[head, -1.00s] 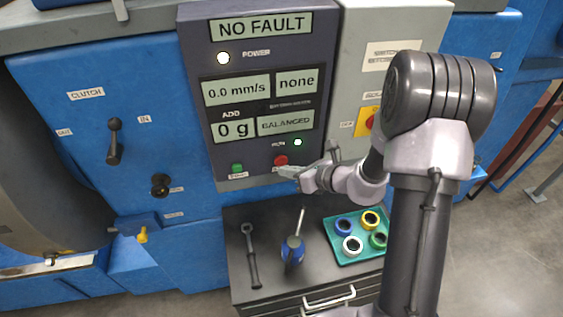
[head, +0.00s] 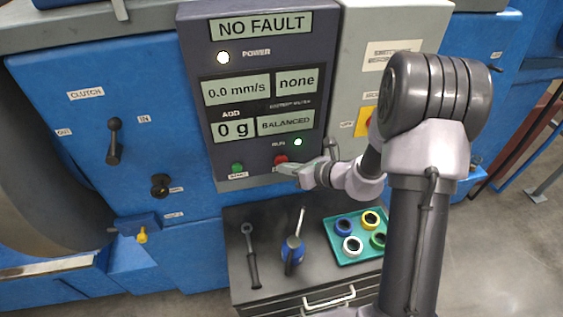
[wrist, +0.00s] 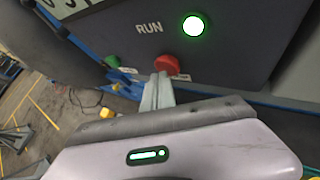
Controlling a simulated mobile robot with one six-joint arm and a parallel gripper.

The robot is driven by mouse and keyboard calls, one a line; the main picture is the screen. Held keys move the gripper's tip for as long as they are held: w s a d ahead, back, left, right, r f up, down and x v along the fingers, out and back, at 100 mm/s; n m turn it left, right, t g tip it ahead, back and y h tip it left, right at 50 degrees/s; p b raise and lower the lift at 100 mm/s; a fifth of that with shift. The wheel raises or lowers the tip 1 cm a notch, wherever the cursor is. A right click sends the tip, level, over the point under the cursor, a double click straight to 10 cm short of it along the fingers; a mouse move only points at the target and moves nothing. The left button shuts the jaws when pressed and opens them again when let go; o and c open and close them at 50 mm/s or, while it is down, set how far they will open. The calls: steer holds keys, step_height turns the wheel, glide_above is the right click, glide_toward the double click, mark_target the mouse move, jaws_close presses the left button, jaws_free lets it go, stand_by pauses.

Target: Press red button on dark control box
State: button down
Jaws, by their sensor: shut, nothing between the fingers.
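The dark control box (head: 243,150) stands upright with its displays reading NO FAULT, 0.0 mm/s, none, 0 g and BALANCED. The red button (head: 281,159) is at its lower right, below the lit green RUN lamp (head: 298,142). In the wrist view the red button (wrist: 168,65) shows just beyond my fingertips. A green button (head: 237,168) sits to its left. My gripper (head: 278,169) is shut and empty, its tips at the lower edge of the red button. In the wrist view the gripper (wrist: 158,78) overlaps the button's lower left; I cannot tell whether they touch.
Below the box is a dark cabinet top (head: 262,217) with a wrench (head: 250,255), a blue-handled tool (head: 292,250) and a teal tray (head: 333,243) of several coloured rings. A grey box (head: 386,20) adjoins on the right. A blue machine with a clutch lever (head: 114,140) stands left.

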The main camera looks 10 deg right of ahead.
steer(key=shift+w, duration=0.25)
stand_by(0.5)
steer(key=shift+s+b, duration=0.35)
steer(key=shift+s, duration=0.45)
steer(key=s+b, duration=0.1)
steer(key=s, duration=0.4)
steer(key=shift+b, duration=0.3)
